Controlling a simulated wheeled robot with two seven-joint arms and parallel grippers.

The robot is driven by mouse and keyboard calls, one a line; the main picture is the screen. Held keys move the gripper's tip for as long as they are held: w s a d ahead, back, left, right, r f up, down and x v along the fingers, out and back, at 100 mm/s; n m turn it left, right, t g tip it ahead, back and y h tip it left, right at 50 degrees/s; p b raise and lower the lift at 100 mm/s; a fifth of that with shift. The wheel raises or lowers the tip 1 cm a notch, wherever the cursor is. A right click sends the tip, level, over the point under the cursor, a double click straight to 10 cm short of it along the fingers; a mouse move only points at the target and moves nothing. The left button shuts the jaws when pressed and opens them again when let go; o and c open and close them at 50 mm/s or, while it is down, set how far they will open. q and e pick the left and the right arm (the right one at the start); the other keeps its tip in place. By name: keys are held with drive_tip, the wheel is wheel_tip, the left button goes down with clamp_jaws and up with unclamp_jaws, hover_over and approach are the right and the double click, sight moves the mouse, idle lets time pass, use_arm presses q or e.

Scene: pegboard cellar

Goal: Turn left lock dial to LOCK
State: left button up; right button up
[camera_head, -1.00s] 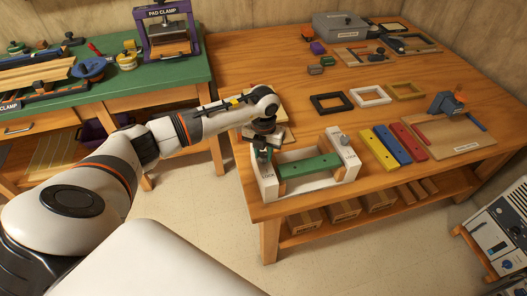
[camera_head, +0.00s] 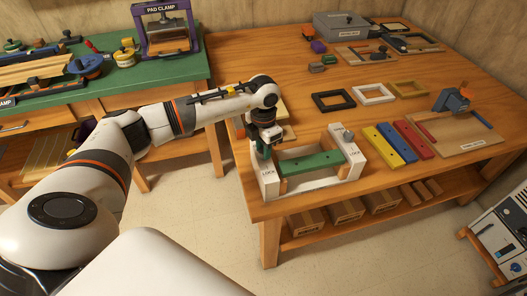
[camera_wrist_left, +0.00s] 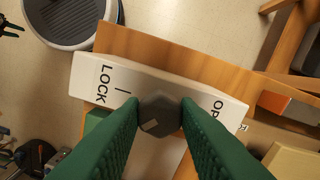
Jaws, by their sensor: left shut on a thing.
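The clamp fixture stands at the front left corner of the wooden table, with a white block at each end and a green bar (camera_head: 312,164) between them. The left white block (camera_head: 269,185) carries the left lock dial, hidden by my gripper in the head view. In the wrist view the dial (camera_wrist_left: 160,115) is a dark grey faceted knob with a small pale mark at its lower left. LOCK and a tick line are printed left of it, and a partly covered "OP" label right. My left gripper (camera_wrist_left: 160,118) has its green fingers shut on the dial's sides.
The right white block (camera_head: 345,150) has its own grey knob (camera_head: 348,134). Blue, yellow and red bars (camera_head: 390,144) lie to its right. Black, white and yellow frames lie behind. A green-topped bench (camera_head: 110,85) stands at the left, with a floor gap between.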

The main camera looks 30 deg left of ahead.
use_arm(q)
drive_tip(key=m+b, duration=0.3)
drive_tip(key=m, duration=0.2)
drive_tip(key=shift+w, duration=0.1)
drive_tip(key=shift+r+m+b, duration=0.1)
drive_tip(key=shift+m+b, duration=0.75)
drive_tip(key=shift+m, duration=1.35)
drive_tip(key=o, duration=1)
drive_tip(key=shift+c, duration=0.2)
wheel_tip(320, 180, up, 12)
drive_tip(key=shift+b, duration=0.35)
